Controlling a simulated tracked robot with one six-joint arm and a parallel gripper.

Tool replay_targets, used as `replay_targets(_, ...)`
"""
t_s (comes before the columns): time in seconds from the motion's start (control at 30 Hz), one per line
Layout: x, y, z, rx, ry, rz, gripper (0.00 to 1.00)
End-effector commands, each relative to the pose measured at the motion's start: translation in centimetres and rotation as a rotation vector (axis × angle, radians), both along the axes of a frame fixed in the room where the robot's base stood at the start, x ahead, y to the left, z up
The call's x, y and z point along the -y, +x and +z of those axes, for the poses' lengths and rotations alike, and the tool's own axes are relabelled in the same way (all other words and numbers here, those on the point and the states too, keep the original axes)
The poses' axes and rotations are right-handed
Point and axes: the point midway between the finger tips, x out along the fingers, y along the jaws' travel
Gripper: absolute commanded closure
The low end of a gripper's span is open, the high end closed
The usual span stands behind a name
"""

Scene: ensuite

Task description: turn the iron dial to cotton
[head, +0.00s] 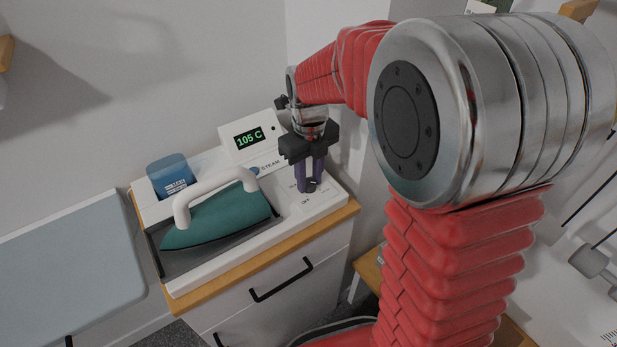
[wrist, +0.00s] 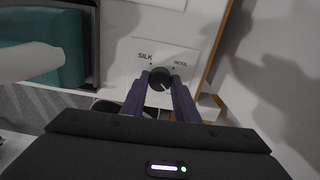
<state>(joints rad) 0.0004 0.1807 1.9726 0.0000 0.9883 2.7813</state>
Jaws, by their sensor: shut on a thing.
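The iron dial (wrist: 160,79) is a small dark knob with a pale pointer line, on a white panel in the wrist view. The labels SILK and WOOL show beyond it; I see no cotton label there. The pointer slants toward the lower right of that picture. My gripper (head: 309,187) points down over the right end of the white iron station (head: 322,208). In the wrist view its purple fingers (wrist: 160,92) are shut on the dial from both sides. In the head view the fingers partly hide the dial, and an OFF label shows near it.
A teal iron (head: 215,218) with a white handle rests on the station, left of my gripper. A display (head: 249,139) behind reads 105 C, and a blue water tank (head: 171,176) stands at the back left. A wall rises close behind.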

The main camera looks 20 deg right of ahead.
Motion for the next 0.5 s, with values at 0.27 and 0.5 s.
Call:
replay_targets(0.27, 0.01, -0.01, 0.05, 0.0, 0.0, -0.059, 0.95)
replay_targets(0.5, 0.0, -0.01, 0.05, 0.0, 0.0, -0.063, 0.95)
